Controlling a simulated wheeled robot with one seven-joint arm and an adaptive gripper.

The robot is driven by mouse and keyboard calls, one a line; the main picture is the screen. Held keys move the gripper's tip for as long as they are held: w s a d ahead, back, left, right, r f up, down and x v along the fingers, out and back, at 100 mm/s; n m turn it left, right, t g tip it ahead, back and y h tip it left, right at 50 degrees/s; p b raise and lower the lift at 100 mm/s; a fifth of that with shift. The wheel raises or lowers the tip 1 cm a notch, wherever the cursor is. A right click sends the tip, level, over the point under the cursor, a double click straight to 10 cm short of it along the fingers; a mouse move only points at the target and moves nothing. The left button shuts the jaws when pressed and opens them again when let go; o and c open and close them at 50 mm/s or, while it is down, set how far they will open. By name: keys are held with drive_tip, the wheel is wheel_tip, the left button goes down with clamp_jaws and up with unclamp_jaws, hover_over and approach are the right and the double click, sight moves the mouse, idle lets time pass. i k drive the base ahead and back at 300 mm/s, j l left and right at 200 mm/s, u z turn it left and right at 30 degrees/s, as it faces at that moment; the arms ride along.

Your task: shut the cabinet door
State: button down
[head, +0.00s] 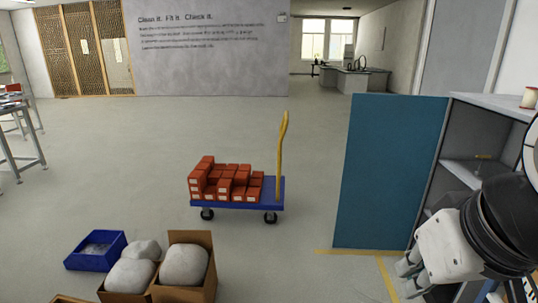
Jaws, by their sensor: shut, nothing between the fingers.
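The cabinet (490,103) stands at the right edge, with a pale top and grey inside shelves showing. Its blue door (392,170) stands open, swung out to the left from the cabinet's left side, so the inside is exposed. My gripper (406,277) is at the lower right, in front of the cabinet opening. Its fingers are shut and empty, pointing down and left, near the door's lower right corner in the picture. I cannot tell whether they touch the door. My arm hides the lower right part of the cabinet.
A blue trolley (280,190) with red boxes (222,180) stands mid-floor, left of the door. Cartons with pale sacks (186,265) and a blue crate (95,250) are at lower left. Yellow floor tape (385,275) runs below the door. Floor between trolley and door is clear.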

sight(392, 140)
drive_tip(key=i, duration=1.95)
drive_tip(key=i+z, duration=0.1)
drive_tip(key=i, duration=0.45)
drive_tip(key=i+j+z, duration=0.1)
drive_tip(key=i, duration=0.5)
drive_tip(key=i+j, duration=0.15)
drive_tip(key=i, duration=0.4)
drive_tip(key=i+j+z, duration=0.15)
drive_tip(key=i, duration=0.4)
